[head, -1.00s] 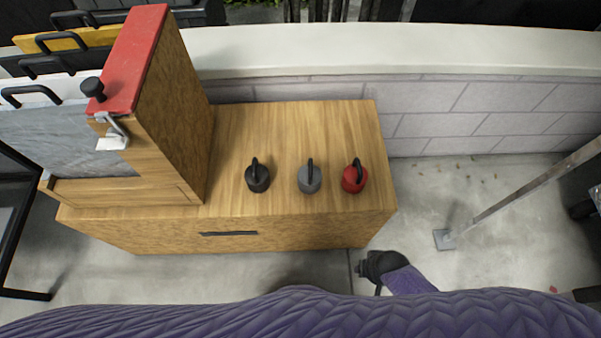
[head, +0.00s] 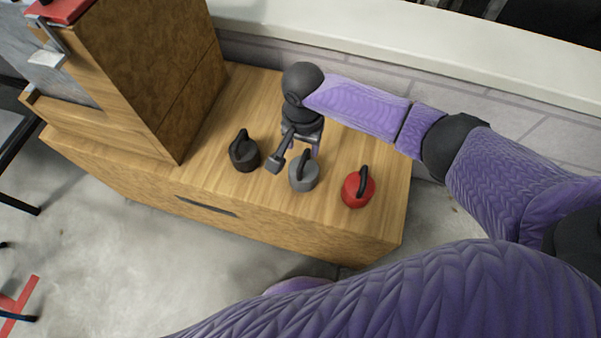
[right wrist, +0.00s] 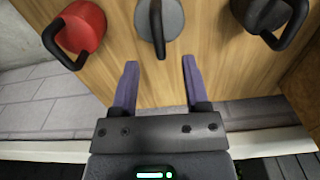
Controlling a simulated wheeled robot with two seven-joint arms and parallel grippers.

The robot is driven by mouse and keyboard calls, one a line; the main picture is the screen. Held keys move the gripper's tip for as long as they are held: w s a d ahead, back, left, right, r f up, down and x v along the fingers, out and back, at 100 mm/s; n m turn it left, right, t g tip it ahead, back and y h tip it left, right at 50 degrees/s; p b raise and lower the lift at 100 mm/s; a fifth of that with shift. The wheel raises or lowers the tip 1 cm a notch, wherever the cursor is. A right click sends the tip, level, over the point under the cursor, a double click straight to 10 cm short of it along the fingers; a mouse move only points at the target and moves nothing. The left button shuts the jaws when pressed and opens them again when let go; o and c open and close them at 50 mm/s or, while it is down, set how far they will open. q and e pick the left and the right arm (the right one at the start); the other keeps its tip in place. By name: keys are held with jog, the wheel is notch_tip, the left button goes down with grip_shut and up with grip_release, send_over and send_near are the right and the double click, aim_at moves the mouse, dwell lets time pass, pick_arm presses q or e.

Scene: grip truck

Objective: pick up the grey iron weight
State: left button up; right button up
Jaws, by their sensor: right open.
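The grey iron weight (head: 304,176), a round body with a dark loop handle, stands upright on the wooden cabinet top between a black weight and a red weight. It also shows at the top of the right wrist view (right wrist: 172,22), its handle pointing toward my gripper. My right gripper (head: 296,158) is over the cabinet, just behind and above the grey weight. In the right wrist view its two purple fingers (right wrist: 157,68) are spread apart and empty, with the handle's end just ahead, between their lines. My left gripper is not in view.
The black weight (head: 244,154) stands to the left and the red weight (head: 357,190) to the right, both close by. A tall wooden box (head: 150,75) stands on the cabinet's left part. A low pale wall (head: 400,40) runs behind the cabinet.

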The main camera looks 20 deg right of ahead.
aim_at(304, 157)
notch_tip(304, 157, down, 7)
jog(key=b, duration=0.4)
jog(key=shift+d+b, duration=0.15)
jog(key=shift+b, duration=0.15)
jog(key=shift+r, duration=0.3)
grip_shut()
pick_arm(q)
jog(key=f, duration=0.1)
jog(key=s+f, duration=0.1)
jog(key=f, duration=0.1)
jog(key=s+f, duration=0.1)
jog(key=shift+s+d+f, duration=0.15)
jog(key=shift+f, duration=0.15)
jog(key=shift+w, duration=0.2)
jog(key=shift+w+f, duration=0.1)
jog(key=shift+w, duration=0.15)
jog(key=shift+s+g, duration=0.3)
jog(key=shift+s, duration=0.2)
pick_arm(e)
jog(key=shift+w, duration=0.1)
